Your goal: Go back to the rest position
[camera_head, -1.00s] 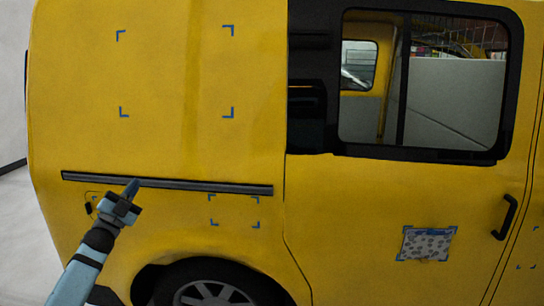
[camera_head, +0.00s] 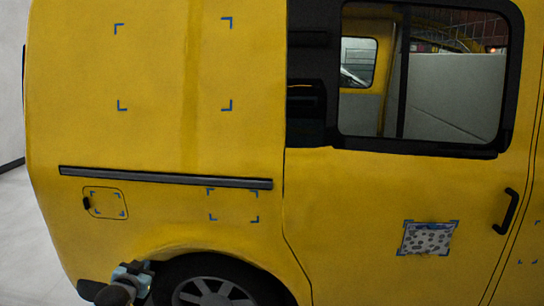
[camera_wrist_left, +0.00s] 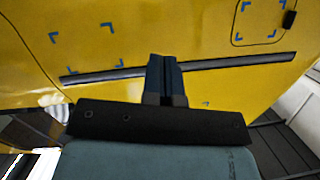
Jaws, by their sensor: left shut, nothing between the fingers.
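My left gripper (camera_head: 134,278) is low in the head view, in front of the van's lower side near the rear wheel. In the left wrist view its fingers (camera_wrist_left: 165,80) are shut together with nothing between them. They point toward the yellow van side and its dark rail. My right gripper is not in view.
The yellow van (camera_head: 160,130) fills most of the head view, with a dark side rail (camera_head: 165,177), a wheel (camera_head: 213,292) and a black door handle (camera_head: 505,211). A patterned sheet (camera_head: 427,238) sits within blue corner marks on the door. Pale floor (camera_head: 25,230) is free at left.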

